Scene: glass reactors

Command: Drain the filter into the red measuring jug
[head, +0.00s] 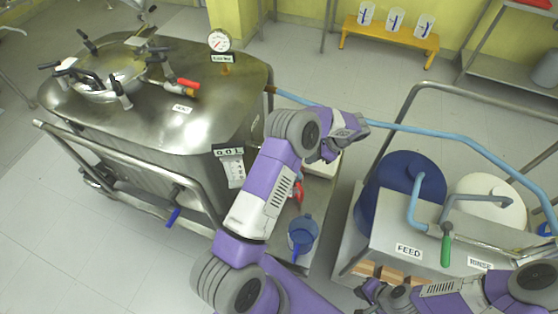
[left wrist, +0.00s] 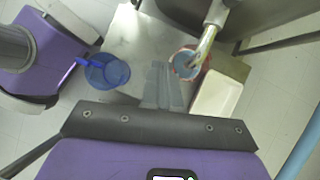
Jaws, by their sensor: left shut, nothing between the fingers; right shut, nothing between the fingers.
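The steel filter vessel (head: 185,85) stands on a wheeled frame at the left, with a red-handled valve (head: 189,83) on top. The red measuring jug (head: 298,190) is mostly hidden behind my left arm in the head view. In the left wrist view its red rim (left wrist: 174,69) shows under a pale outlet pipe (left wrist: 206,42); I cannot tell whether liquid is flowing. My left gripper (head: 327,157) is shut and empty above the shelf; its fingers (left wrist: 163,85) show left of the red jug. My right gripper (head: 367,292) is shut and empty at the lower right.
A blue jug (head: 303,236) stands on the low shelf, left of the red jug in the wrist view. A white tray (left wrist: 218,98) lies beside the red jug. A display (head: 230,153) reads 0.0 L. Blue (head: 400,180) and white drums stand behind FEED and RINSE labels.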

